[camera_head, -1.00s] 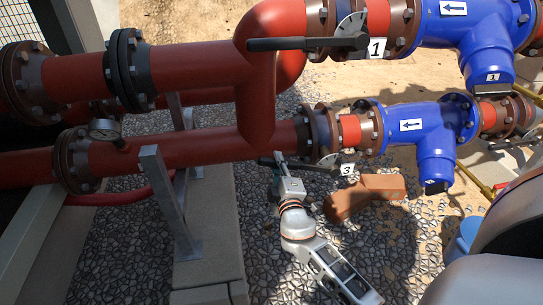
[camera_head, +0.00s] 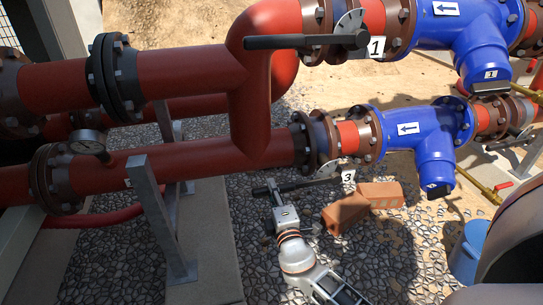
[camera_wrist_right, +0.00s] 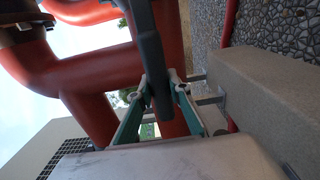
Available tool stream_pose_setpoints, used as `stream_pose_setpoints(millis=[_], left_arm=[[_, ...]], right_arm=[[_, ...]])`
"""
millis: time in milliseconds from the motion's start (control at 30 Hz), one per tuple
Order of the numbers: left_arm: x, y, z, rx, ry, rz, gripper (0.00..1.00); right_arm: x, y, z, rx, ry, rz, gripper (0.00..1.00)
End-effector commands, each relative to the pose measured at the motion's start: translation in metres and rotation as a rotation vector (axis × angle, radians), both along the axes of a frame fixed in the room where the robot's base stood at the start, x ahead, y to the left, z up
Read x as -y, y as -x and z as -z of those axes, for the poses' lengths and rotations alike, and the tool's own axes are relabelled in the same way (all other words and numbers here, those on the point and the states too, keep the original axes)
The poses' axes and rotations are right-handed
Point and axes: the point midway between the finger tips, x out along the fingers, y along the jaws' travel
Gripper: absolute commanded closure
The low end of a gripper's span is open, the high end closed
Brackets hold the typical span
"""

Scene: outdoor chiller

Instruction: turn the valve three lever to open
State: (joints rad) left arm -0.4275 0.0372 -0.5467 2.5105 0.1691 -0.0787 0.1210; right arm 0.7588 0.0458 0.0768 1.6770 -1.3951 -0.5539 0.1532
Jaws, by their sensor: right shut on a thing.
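The valve three lever (camera_head: 305,183) is a black bar on the lower red pipe, beside a white tag marked 3 (camera_head: 348,177). It points left from the valve, its free end slightly toward me. My right gripper (camera_head: 274,190) is at the lever's free end. In the right wrist view the dark lever (camera_wrist_right: 150,50) runs between the teal fingers of the right gripper (camera_wrist_right: 160,92), which are shut on it. The gripper partly hides the lever's end in the head view. My left gripper is not in view.
The valve one lever (camera_head: 300,41) lies above on the upper red pipe (camera_head: 180,68). A grey metal post (camera_head: 158,215) stands left of my right arm. Brown bricks (camera_head: 347,211) lie on the ground to its right. A blue bucket (camera_head: 468,252) stands at the right.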

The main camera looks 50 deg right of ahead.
Motion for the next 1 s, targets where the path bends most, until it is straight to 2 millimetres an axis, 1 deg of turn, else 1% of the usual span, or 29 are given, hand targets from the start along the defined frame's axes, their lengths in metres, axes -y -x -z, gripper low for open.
stream_pose_setpoints(millis=[33,133,167,200,233,567,667,833,1000], left_arm=[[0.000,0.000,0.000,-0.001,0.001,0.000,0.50],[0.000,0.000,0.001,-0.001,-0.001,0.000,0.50],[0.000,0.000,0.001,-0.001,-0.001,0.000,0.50],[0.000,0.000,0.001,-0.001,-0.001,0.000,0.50],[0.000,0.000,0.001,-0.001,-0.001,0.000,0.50],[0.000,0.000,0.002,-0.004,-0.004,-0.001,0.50],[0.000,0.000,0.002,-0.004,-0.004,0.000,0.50],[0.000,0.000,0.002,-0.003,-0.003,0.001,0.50],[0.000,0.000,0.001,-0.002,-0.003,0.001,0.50]], right_arm=[[0.000,0.001,0.004,-0.012,0.008,-0.001,1.00],[0.000,0.001,0.005,-0.013,0.010,-0.001,1.00],[0.000,0.002,0.005,-0.014,0.009,-0.001,0.77],[0.000,0.002,0.005,-0.014,0.009,-0.001,0.66],[0.000,0.002,0.005,-0.013,0.008,-0.001,0.64],[0.000,0.001,0.002,-0.008,0.005,0.000,0.64],[0.000,0.001,-0.002,-0.005,0.004,0.001,0.64],[0.000,0.001,-0.020,-0.004,0.002,0.002,0.64],[0.000,0.001,-0.049,0.000,0.004,0.001,0.64]])
